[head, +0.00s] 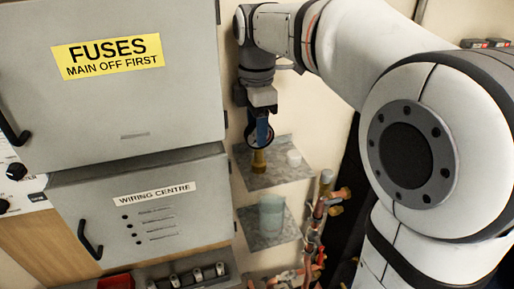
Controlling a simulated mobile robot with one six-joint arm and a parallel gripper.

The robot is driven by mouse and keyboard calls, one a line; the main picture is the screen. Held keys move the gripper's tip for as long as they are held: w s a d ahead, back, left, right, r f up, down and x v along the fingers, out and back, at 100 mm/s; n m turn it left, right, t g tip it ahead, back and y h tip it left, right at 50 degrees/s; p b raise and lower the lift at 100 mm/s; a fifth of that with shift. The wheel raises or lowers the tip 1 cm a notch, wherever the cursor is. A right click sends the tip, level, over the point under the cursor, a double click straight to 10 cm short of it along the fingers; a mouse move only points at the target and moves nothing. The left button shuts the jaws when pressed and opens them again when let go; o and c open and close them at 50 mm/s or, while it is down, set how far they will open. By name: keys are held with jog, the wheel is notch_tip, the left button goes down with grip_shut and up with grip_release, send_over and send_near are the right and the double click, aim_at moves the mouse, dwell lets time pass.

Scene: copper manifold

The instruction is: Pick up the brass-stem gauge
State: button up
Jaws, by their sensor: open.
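The brass-stem gauge (259,160) stands upright on the upper grey shelf (285,178), against the wall. Its brass stem shows at the bottom; above it is a round dark-rimmed head with blue on it, seen partly edge-on. My gripper (258,112) points down right above the gauge and overlaps its top in the head view. The jaws are open. I cannot tell whether the fingers stand around the gauge head or touch it, since the gripper body hides the top.
A small white cup (293,158) stands just right of the gauge on the same shelf. A pale translucent beaker (271,215) stands on the lower shelf. Copper pipes (312,235) rise at the lower right. The grey fuses box (110,80) and wiring centre box (150,210) flank the left.

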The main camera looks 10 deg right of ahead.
jog(key=shift+d+f, duration=0.1)
jog(key=shift+f, duration=1.25)
jog(key=shift+s, duration=0.1)
jog(key=shift+c, duration=0.5)
grip_shut()
jog(key=shift+r, duration=0.1)
